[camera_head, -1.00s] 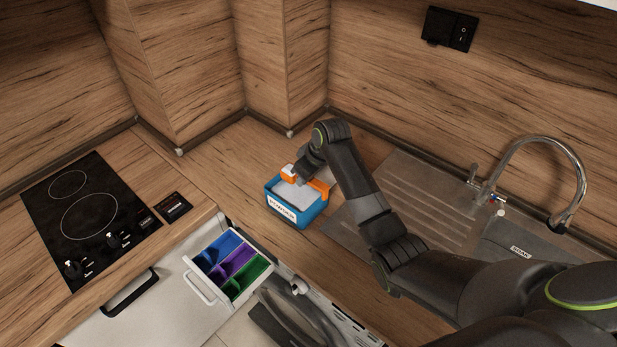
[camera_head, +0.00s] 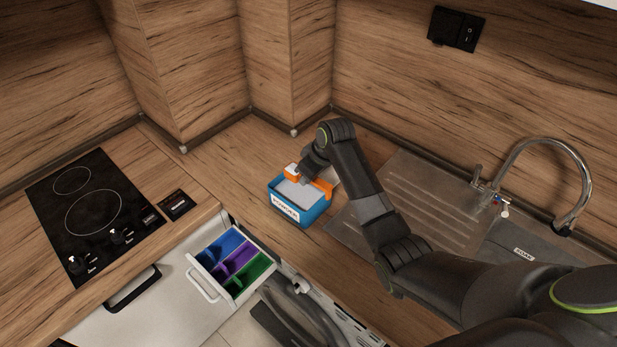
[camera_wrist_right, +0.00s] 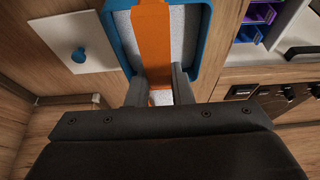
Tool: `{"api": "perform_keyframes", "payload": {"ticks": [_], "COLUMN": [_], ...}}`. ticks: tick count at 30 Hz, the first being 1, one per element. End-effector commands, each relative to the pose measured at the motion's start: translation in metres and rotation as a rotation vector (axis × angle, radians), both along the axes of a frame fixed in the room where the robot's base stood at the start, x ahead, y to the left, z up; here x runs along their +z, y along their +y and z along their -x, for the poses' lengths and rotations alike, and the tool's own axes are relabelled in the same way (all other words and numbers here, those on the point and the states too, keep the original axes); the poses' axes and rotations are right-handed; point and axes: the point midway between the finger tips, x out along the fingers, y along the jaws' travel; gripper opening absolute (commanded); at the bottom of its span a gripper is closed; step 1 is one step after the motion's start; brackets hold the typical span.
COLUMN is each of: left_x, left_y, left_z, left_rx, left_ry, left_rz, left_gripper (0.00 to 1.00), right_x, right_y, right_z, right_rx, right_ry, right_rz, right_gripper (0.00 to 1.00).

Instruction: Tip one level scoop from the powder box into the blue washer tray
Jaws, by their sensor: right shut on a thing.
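The blue powder box (camera_head: 299,215), with a white label, stands on the counter and holds pale powder (camera_head: 296,195). My right gripper (camera_head: 306,179) is low over the box and shut on the orange scoop (camera_head: 322,189). In the right wrist view the scoop's flat orange handle (camera_wrist_right: 153,40) runs between the fingers (camera_wrist_right: 158,88) over the powder. The scoop's bowl is not clearly seen, so I cannot tell what it holds. The blue washer tray (camera_head: 221,247) is the back compartment of the pulled-out drawer, beside purple and green ones. My left gripper is not in view.
A black hob (camera_head: 92,213) lies left, and a sink with drainer (camera_head: 420,195) and tap (camera_head: 547,147) lies right. A pale plate with a blue knob (camera_wrist_right: 79,56) shows beside the box in the wrist view. Bare counter lies between box and drawer.

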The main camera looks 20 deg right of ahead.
Motion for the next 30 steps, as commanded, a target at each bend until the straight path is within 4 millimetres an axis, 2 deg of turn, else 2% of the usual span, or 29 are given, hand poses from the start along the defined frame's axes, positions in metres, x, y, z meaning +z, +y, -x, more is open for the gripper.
{"api": "perform_keyframes", "payload": {"ticks": [12,14,19,23,30], "left_x": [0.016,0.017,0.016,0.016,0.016], "left_y": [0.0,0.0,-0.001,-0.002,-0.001], "left_z": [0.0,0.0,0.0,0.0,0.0], "left_rx": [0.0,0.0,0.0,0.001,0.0], "left_ry": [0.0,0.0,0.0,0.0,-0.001], "left_rz": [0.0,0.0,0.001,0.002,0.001], "left_gripper": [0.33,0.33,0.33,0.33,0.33], "right_x": [-0.005,-0.006,-0.007,-0.007,-0.007], "right_y": [-0.014,-0.017,-0.003,-0.019,-0.018], "right_z": [0.015,0.015,0.015,0.015,0.015], "right_rx": [-0.001,-0.001,0.001,-0.002,0.0], "right_ry": [-0.001,0.0,-0.001,-0.001,0.0], "right_rz": [0.002,0.002,-0.001,0.003,0.0], "right_gripper": [0.02,0.02,0.02,0.02,0.02]}}
